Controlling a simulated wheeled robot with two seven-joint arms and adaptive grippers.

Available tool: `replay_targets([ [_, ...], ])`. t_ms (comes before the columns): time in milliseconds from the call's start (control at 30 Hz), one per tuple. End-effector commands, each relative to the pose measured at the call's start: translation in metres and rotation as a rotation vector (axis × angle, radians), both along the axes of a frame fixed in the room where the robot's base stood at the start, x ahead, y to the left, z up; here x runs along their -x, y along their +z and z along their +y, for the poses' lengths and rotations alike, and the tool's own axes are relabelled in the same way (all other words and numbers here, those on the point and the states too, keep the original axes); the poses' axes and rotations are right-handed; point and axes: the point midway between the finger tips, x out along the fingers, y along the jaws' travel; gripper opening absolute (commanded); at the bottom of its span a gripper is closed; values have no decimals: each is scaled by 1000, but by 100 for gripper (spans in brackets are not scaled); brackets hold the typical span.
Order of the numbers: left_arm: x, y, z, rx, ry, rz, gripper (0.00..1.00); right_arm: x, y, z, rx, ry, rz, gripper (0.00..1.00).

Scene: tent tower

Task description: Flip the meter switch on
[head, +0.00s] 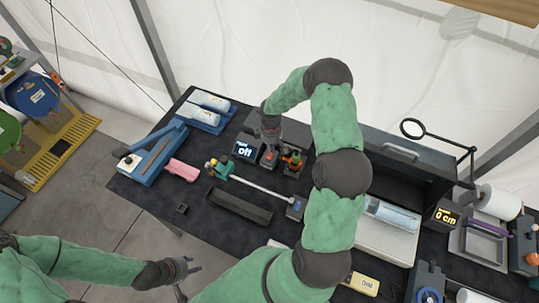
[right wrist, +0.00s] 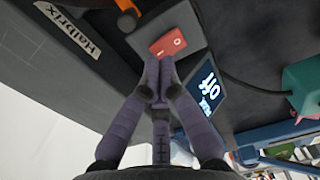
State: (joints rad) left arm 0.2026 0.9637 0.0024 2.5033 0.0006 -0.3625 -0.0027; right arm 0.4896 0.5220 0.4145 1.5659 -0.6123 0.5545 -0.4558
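The meter display (head: 245,150) on the dark table reads "off"; it also shows sideways in the right wrist view (right wrist: 208,95). Beside it is a red switch (head: 268,158) with a white mark, on a grey base; the right wrist view shows it close up (right wrist: 168,41). My right gripper (right wrist: 159,62) is shut with its fingertips together and nothing between them. The tips are right at the switch's near edge; I cannot tell whether they touch. My left gripper (head: 192,273) is open and empty, low in the head view, away from the meter.
An orange and green device (head: 292,160) stands just right of the switch. A dark case marked "Haibrix" (right wrist: 70,38) is close to my right fingers. A green-ended rod (head: 250,185), a black tray (head: 238,206) and a pink block (head: 182,169) lie nearer.

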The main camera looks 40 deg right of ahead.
Motion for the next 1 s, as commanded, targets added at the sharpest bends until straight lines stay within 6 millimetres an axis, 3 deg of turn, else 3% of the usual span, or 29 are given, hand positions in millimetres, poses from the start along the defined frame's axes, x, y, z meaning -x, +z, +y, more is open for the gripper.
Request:
replay_targets([
  [1000, 0, -5, 0, 0, 0, 0, 38, 0, -6, 0, 0, 0, 0, 0],
])
